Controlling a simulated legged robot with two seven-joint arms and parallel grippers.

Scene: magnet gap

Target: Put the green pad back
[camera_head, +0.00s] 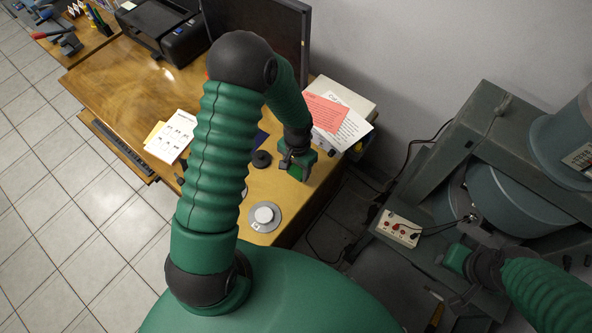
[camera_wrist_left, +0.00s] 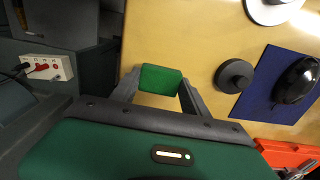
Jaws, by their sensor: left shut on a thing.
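The green pad (camera_wrist_left: 161,79) is a small green block with rounded corners. It sits between the two fingers of my left gripper (camera_wrist_left: 160,88) in the left wrist view, over the wooden desk top. In the head view the pad (camera_head: 296,173) shows at the tip of my left gripper (camera_head: 297,167), near the right edge of the desk (camera_head: 285,205). I cannot tell whether the pad touches the desk. My right gripper (camera_head: 455,262) is at the lower right, by the grey machine; its fingers are not clear.
A dark round knob-like disc (camera_head: 262,159) and a white-topped grey disc (camera_head: 264,216) stand on the desk. The left wrist view shows a blue mat (camera_wrist_left: 248,98) with a black mouse (camera_wrist_left: 296,80). Papers (camera_head: 335,118) lie behind. A switch box (camera_head: 398,228) sits on the grey magnet frame (camera_head: 478,125).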

